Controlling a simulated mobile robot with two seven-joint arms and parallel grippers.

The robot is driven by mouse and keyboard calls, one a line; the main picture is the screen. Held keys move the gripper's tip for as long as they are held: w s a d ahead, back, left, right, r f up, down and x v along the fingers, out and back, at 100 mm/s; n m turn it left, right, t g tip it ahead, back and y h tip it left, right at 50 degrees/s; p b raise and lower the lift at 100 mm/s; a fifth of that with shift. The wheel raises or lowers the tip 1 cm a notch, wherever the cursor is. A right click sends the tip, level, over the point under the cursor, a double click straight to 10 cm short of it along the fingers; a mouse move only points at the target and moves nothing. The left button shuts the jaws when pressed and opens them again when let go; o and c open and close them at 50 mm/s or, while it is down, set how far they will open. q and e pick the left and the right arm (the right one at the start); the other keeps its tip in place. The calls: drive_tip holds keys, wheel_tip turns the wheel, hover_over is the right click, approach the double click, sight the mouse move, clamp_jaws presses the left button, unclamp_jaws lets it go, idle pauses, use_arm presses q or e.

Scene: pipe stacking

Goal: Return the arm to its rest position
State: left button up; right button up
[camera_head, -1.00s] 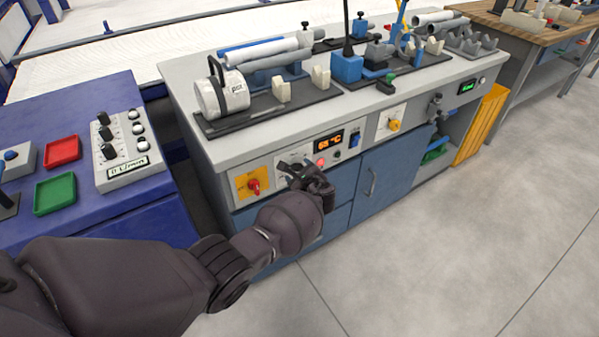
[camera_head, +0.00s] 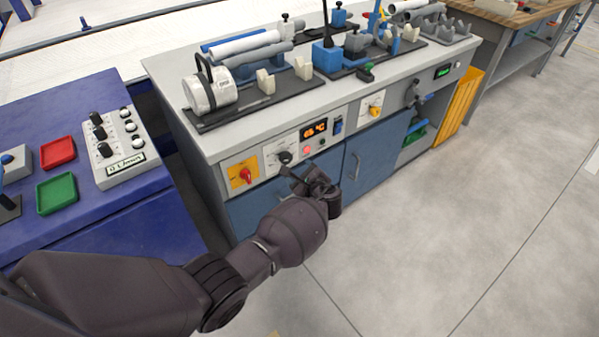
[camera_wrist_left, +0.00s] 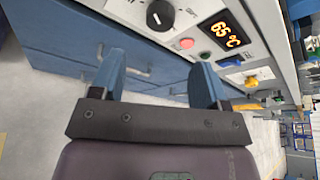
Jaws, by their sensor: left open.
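My left arm reaches in from the left in the head view. Its gripper (camera_head: 305,178) is in front of the bench's control panel, near the black knob (camera_head: 285,157) and below the orange temperature display (camera_head: 315,129). In the left wrist view, the two fingers of the left gripper (camera_wrist_left: 163,82) stand apart with nothing between them. Beyond them are the knob (camera_wrist_left: 160,15), a red button (camera_wrist_left: 186,43) and the display (camera_wrist_left: 224,35). The fingers look apart from the panel. My right gripper is not in view.
The grey workbench (camera_head: 165,75) carries a white cylindrical heater, pipes and holders. Its blue cabinet door (camera_head: 378,160) is closed. A blue table (camera_head: 90,95) with red and green trays and a control box stands at the left. Grey floor (camera_head: 450,230) at the right is clear.

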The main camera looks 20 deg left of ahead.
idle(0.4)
use_arm(q)
drive_tip(key=w+d+r+n+t+h, duration=0.2)
drive_tip(key=w+d+r+n+h, duration=0.1)
drive_tip(key=d+r+n+h, duration=0.35)
drive_tip(key=s+a+r+n+h, duration=0.1)
drive_tip(key=s+a+n+h, duration=0.2)
drive_tip(key=s+n, duration=0.45)
drive_tip(key=s+a+f+n+p, duration=0.1)
drive_tip(key=s+a, duration=0.3)
drive_tip(key=s, duration=0.8)
drive_tip(key=s+a+f+n+g+p, duration=0.1)
drive_tip(key=s+a+f+n, duration=0.2)
drive_tip(key=s, duration=0.9)
drive_tip(key=s+a+f+n+p, duration=0.1)
drive_tip(key=s+a+f+n, duration=0.1)
drive_tip(key=s+a, duration=0.5)
drive_tip(key=s, duration=0.5)
drive_tip(key=shift+g, duration=0.4)
